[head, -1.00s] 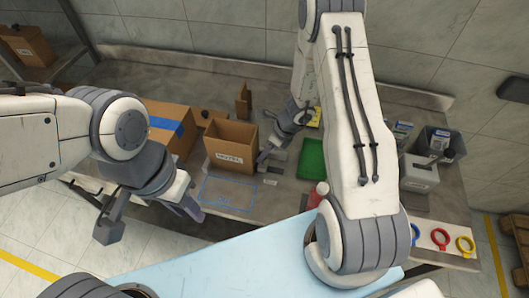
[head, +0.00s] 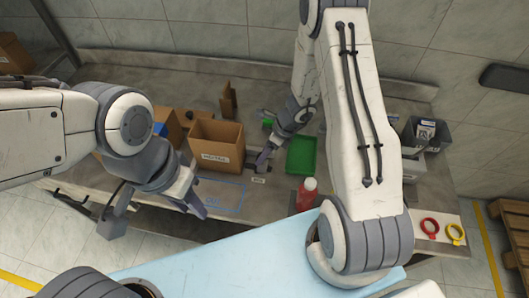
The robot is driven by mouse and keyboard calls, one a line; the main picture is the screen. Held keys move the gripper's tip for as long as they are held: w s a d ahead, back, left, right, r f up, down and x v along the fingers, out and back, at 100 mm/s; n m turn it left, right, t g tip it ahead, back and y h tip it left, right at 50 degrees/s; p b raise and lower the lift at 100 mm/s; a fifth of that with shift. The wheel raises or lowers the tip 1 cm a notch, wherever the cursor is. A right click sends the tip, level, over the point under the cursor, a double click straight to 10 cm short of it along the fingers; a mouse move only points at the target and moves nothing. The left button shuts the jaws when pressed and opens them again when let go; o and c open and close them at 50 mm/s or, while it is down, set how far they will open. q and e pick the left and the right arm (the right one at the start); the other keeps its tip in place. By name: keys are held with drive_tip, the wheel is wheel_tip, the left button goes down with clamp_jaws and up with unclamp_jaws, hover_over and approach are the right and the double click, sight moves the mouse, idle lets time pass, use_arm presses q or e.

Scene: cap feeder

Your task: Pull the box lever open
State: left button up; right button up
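An open brown cardboard box (head: 217,158) with a white label on its front stands on the grey table, left of centre in the head view. A small dark grey fixture (head: 253,166) sits low at its right side; I cannot make out a lever on it for certain. My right gripper (head: 265,146) reaches down beside this fixture, its lower fingertip close to it. Contact and finger opening are too small to tell. My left gripper (head: 154,212) is open and empty near the table's front edge, fingers spread, left of and below the box.
A green tray (head: 301,155) and a red bottle (head: 306,193) are right of the box. A grey bin (head: 425,132) stands at the far right, above red (head: 430,228) and yellow (head: 455,233) rings. A blue outline (head: 221,195) marks bare table before the box.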

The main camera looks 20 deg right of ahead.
drive_tip(key=v, duration=1)
drive_tip(key=shift+r+p, duration=0.15)
drive_tip(key=shift+p, duration=0.3)
drive_tip(key=s+a+r+n+g+h+b, duration=0.1)
drive_tip(key=s+a+r+n+b, duration=0.1)
drive_tip(key=s+a+r+n, duration=0.45)
drive_tip(key=s+a+r+n+g+b, duration=0.15)
drive_tip(key=s+a+n, duration=0.25)
drive_tip(key=a+n, duration=0.6)
drive_tip(key=s+r+n+t+h+b, duration=0.1)
drive_tip(key=s+r+n+h+b, duration=0.1)
drive_tip(key=s+n, duration=0.9)
drive_tip(key=r+n, duration=0.1)
drive_tip(key=n, duration=0.5)
drive_tip(key=shift+s+d+r+h, duration=0.3)
drive_tip(key=shift+r+h, duration=0.05)
drive_tip(key=shift+h, duration=0.05)
drive_tip(key=shift+c, duration=0.2)
